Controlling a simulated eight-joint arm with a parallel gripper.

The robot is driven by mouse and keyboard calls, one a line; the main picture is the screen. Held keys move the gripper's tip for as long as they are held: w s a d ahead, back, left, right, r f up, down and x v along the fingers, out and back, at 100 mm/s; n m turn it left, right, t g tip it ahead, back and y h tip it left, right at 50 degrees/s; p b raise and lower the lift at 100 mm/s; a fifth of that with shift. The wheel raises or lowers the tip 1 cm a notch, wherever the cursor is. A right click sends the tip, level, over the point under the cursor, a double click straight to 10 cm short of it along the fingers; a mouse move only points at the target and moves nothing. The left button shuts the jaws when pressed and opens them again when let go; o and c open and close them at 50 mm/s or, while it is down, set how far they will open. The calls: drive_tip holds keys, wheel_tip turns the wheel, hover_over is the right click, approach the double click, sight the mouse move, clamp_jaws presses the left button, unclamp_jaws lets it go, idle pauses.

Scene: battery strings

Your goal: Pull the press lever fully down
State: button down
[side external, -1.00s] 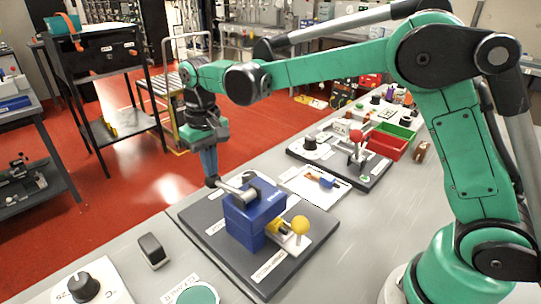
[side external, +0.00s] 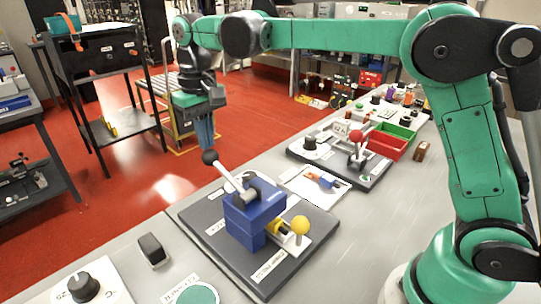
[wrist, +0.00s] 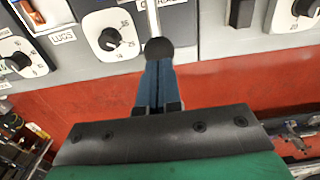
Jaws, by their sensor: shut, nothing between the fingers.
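The press is a blue block (side external: 252,218) on a dark grey base plate (side external: 205,238) near the table's left edge. Its press lever, a silver rod (side external: 229,177) with a black ball knob (side external: 209,156), slopes up and left from the block's top. My gripper (side external: 206,145) points down at the knob, its blue fingers shut with nothing between them. In the wrist view the fingertips (wrist: 159,64) meet or nearly meet the black knob (wrist: 158,48); I cannot tell if they touch.
A yellow ball knob (side external: 299,225) stands at the press's front right. A second dark plate with a red-knobbed lever (side external: 356,136) and a red bin (side external: 388,143) lie behind. A black block (side external: 152,249) and a dial (side external: 82,287) are at front left. Red floor lies beyond the table edge.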

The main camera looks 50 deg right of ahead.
drive_tip(key=shift+r, duration=2.6)
drive_tip(key=shift+s+d+r, duration=0.15)
drive_tip(key=shift+s+d, duration=0.15)
drive_tip(key=shift+s, duration=0.05)
drive_tip(key=s+d+f+t, duration=0.3)
drive_tip(key=s+f, duration=0.1)
drive_tip(key=s, duration=0.2)
drive_tip(key=s+d+f+t, duration=0.4)
drive_tip(key=s, duration=0.3)
drive_tip(key=shift+s+f, duration=0.25)
drive_tip(key=shift+f, duration=0.05)
